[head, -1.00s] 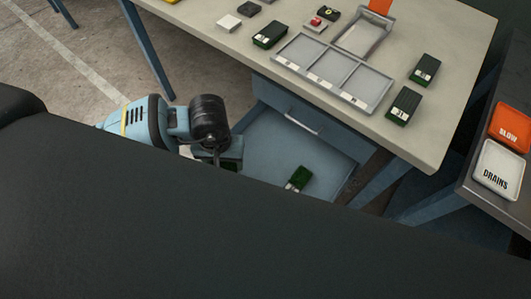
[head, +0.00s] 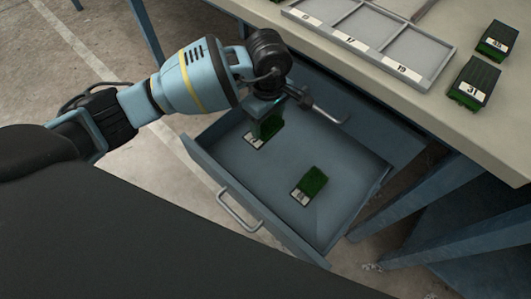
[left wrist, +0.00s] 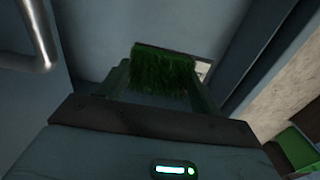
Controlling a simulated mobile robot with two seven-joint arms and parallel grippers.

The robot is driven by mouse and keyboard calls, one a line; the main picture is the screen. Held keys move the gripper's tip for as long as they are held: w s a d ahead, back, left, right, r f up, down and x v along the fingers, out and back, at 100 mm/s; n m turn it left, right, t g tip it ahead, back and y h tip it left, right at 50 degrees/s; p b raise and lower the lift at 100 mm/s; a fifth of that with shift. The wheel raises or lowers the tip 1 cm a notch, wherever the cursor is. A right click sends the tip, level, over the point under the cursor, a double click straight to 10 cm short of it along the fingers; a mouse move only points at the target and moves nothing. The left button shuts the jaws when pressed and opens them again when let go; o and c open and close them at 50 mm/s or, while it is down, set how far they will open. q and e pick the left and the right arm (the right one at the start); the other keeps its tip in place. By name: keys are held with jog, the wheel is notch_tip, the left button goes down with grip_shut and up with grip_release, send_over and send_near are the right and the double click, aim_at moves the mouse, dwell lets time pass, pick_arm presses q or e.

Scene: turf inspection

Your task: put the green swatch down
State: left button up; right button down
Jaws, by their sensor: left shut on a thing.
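My left gripper (head: 266,122) points down inside the open drawer, shut on a green swatch (head: 271,127). The swatch has dark green turf and a white label at its lower left; its number is not readable. A second green swatch (head: 314,181) with a white label lies on the drawer floor to the right, apart from the gripper. My right gripper is not in view.
The blue-grey drawer (head: 222,185) has raised walls and a front handle. Above, the table (head: 420,105) holds a three-part grey tray (head: 447,62) and dark green swatches, one marked 31 (head: 474,82). The drawer's front corner is bare.

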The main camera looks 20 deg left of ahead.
pick_arm(q)
jog(key=b, duration=0.1)
send_over(268, 148)
jog(key=shift+s+f, duration=0.1)
jog(key=shift+f, duration=2.7)
jog(key=shift+f+b, duration=0.45)
jog(key=shift+f, duration=1.7)
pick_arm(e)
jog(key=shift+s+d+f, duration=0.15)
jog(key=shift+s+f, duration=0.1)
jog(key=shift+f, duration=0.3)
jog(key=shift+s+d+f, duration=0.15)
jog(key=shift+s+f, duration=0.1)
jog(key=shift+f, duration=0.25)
pick_arm(q)
jog(key=shift+a+f, duration=0.1)
jog(key=shift+f, duration=0.15)
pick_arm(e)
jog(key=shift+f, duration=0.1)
pick_arm(q)
jog(key=o, duration=1)
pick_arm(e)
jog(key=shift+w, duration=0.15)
pick_arm(q)
jog(key=shift+r, duration=0.2)
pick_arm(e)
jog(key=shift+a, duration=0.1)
